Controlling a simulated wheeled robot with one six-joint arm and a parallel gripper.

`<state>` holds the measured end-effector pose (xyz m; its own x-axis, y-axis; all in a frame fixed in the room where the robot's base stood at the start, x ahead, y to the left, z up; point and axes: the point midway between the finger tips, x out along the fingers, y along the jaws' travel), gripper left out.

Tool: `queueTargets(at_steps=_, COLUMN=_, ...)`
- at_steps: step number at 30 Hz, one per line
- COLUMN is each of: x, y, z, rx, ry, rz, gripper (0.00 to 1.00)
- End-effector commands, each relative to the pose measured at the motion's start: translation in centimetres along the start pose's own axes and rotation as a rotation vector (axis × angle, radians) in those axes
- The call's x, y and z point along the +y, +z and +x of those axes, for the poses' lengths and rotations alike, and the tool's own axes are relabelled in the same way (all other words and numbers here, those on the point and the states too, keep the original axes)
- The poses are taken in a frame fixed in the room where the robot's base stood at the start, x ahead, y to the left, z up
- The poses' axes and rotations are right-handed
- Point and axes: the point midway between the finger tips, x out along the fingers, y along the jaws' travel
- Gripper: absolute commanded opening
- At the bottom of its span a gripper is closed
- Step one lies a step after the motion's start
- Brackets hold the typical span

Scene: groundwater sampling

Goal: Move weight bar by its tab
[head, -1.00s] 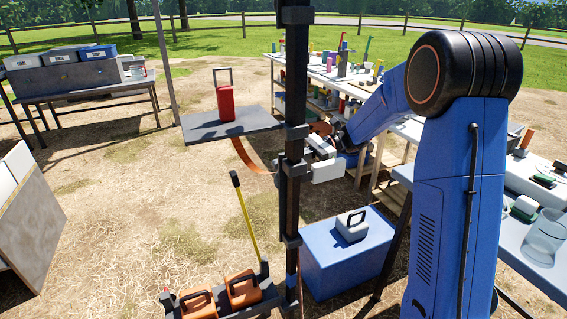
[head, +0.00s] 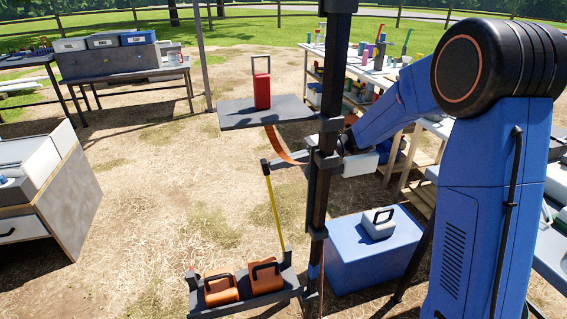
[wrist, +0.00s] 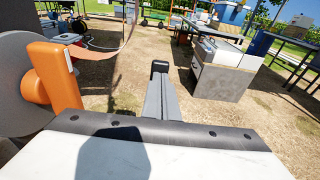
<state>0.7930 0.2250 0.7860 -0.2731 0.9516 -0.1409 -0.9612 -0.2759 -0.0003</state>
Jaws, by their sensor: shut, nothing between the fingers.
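A low dark bar (head: 263,299) carries two orange weights with black handles (head: 221,289) at the foot of the black column. A thin yellow rod (head: 276,217) leans up and left from its right end, with a dark tip. I cannot tell which part is the tab. My gripper (head: 284,163) points left past the column, shut and empty. Its dark fingertips overlap the rod's tip in the head view; I cannot tell whether they touch.
The black column (head: 317,200) stands close to my gripper and bears a shelf (head: 235,120) with a red handled case (head: 262,88). An orange strap (head: 283,148) curves below it. A blue box (head: 350,270) stands right. Cabinets (head: 70,200) are left, with straw ground between.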

Motion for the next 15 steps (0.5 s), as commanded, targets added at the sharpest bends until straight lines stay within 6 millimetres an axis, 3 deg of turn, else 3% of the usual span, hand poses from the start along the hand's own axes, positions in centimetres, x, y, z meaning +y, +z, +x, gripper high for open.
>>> queueTargets(at_steps=6, x=0.0, y=0.1, z=0.3, rx=0.008, ry=0.002, rz=0.0, gripper=0.0)
queueTargets(at_steps=15, x=0.1, y=0.3, z=4.3, rx=0.105, ry=0.005, rz=0.0, gripper=0.0)
